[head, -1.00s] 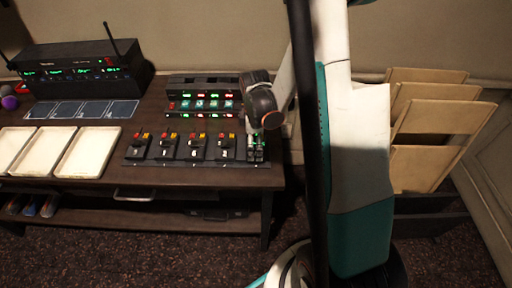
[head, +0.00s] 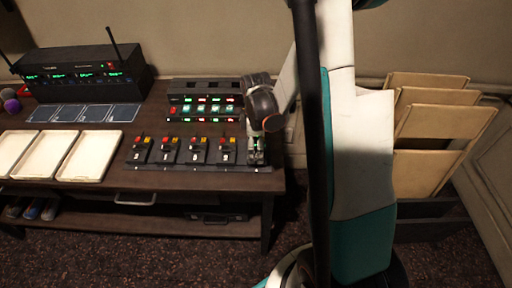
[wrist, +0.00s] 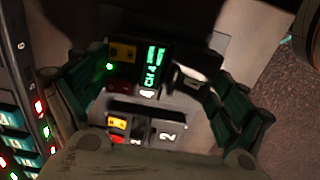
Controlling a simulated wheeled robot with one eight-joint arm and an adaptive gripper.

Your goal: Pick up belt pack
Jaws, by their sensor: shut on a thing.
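A dark belt pack (wrist: 151,72) with a green display reading CH 4 is between my fingers in the wrist view. It has yellow and red buttons and a lit green dot. My gripper (wrist: 155,90) is shut on it, with one green-black finger at each side. In the head view, my gripper (head: 257,150) points down at the right end of the black charging strip and hides most of the held pack. I cannot tell whether the pack still touches the strip. Several similar packs stand in a row to the left, the nearest being a belt pack (head: 227,151).
A lit rack unit (head: 201,109) stands behind the row. White trays (head: 92,157) and a black receiver (head: 85,72) with antennas are on the left of the desk. A holder with brown folders (head: 435,120) stands right of the desk.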

